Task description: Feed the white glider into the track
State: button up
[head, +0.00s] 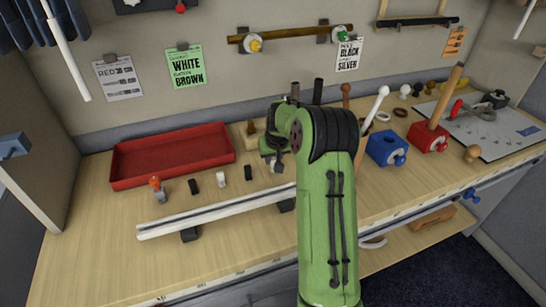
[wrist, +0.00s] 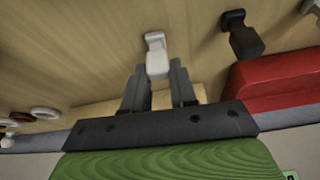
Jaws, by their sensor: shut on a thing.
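My gripper (wrist: 157,82) points down at the table near its middle; the green arm partly hides it in the head view (head: 276,160). Its two dark fingers are shut on a white glider (wrist: 156,60) at their tips. In the head view the held glider cannot be told clearly. The white track (head: 205,214) is a long straight rail on dark supports, lying in front of the gripper and to its left. Its left end is open to view; its right end runs behind my arm. Another small white piece (head: 220,180) stands on the table left of the gripper.
Small dark pieces (head: 193,187) and an orange-topped piece (head: 156,185) stand between the track and the red tray (head: 130,180). A blue block (head: 386,148) and a red block (head: 427,137) stand right of my arm. The table left of the track is clear.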

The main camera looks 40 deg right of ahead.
jog(key=shift+r+p, duration=2.55)
jog(key=shift+r, duration=1)
jog(key=shift+f, duration=0.1)
jog(key=shift+f, duration=0.1)
